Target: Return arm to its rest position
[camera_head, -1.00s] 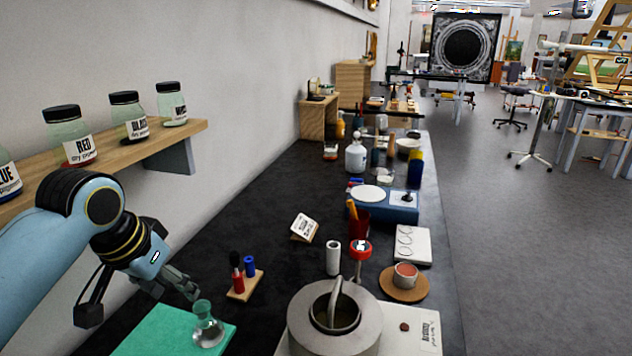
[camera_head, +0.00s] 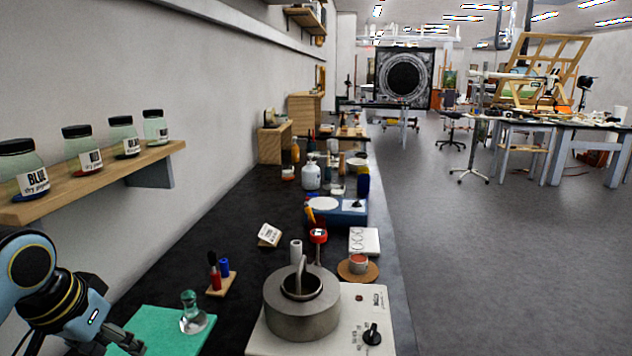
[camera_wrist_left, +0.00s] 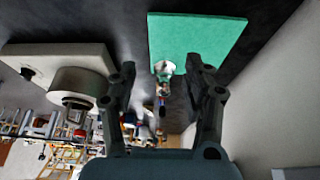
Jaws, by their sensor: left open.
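My left gripper (camera_head: 128,344) is at the lower left of the head view, in front of and to the left of a small glass flask (camera_head: 193,319). The flask stands upright on a green mat (camera_head: 165,323). In the left wrist view my left gripper (camera_wrist_left: 161,66) has its two fingers spread wide with nothing held. There the flask (camera_wrist_left: 164,69) shows beyond the gap between the fingers, on the edge of the green mat (camera_wrist_left: 200,35). The lower part of my left arm is cut off by the head view's edge. My right gripper is not in view.
A wooden shelf (camera_head: 95,182) with several labelled jars juts from the left wall above the arm. A metal pot (camera_head: 301,318) sits on a white hotplate (camera_head: 352,325) right of the mat. A small wooden block (camera_head: 221,288) holds red and blue vials. Free floor lies right of the bench.

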